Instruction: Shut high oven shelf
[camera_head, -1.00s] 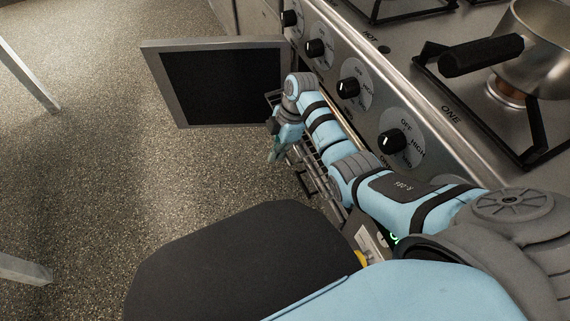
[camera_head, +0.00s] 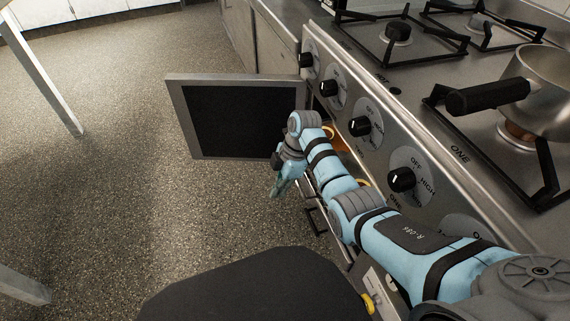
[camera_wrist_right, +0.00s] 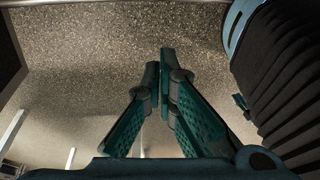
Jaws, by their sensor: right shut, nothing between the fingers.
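The oven (camera_head: 396,158) has its door (camera_head: 235,118) swung wide open to the left. My right arm crosses in front of the oven opening and hides most of its inside, including most of the high shelf. Dark wire pieces of an oven rack (camera_head: 315,217) show below the arm; I cannot tell which shelf level they belong to. My right gripper (camera_head: 280,182) points down just outside the opening, near the door's lower right corner. In the right wrist view its two green fingers (camera_wrist_right: 163,66) are together and empty, above the floor. My left gripper is out of view.
A row of knobs (camera_head: 401,180) runs along the oven front above my right arm. A pot (camera_head: 545,92) stands on the stove top with its black handle pointing left. The speckled floor (camera_head: 130,200) left of the oven is clear. A table leg (camera_head: 45,85) stands at the far left.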

